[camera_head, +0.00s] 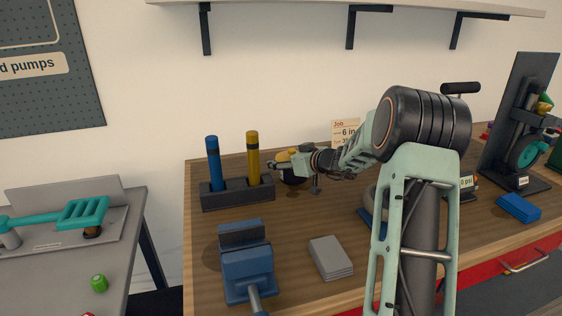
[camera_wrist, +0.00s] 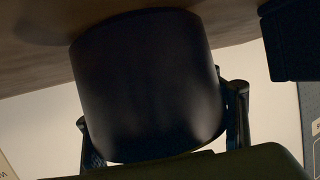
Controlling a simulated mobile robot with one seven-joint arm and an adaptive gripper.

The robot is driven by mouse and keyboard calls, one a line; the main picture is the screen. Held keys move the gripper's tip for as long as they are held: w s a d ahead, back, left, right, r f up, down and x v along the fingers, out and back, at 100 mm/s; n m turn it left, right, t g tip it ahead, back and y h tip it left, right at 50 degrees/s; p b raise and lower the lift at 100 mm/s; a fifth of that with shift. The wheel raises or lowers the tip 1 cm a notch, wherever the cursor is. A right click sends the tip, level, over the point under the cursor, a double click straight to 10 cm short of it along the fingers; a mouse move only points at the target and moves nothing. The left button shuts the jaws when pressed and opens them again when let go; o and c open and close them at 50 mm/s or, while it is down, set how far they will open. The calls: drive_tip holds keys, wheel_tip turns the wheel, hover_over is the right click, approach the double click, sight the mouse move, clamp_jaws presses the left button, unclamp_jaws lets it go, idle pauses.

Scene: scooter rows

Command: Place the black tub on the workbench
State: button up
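The black tub (camera_wrist: 148,85) fills the middle of the wrist view, with one finger of my gripper (camera_wrist: 165,130) against each side. In the head view the tub (camera_head: 293,178) is a small dark round shape, partly hidden by my gripper (camera_head: 290,167). Something yellow shows just above it. The workbench (camera_head: 290,215) has a brown wooden top, which also shows along the top of the wrist view (camera_wrist: 35,45). The tub is over the bench's back part, right of the yellow cylinder. I cannot tell whether its base touches the wood.
A dark rack (camera_head: 236,196) with blue (camera_head: 213,165) and yellow (camera_head: 253,160) cylinders stands to the left. A blue vise (camera_head: 247,270) and grey plates (camera_head: 331,258) are in front. A sign (camera_head: 345,132) stands behind. A black upright fixture (camera_head: 520,130) and blue block (camera_head: 518,208) are at right.

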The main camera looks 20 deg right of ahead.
drive_tip(key=o, duration=0.9)
drive_tip(key=shift+f, duration=0.1)
drive_tip(key=shift+c, duration=0.2)
drive_tip(key=b+v, duration=0.1)
drive_tip(key=v, duration=1.1)
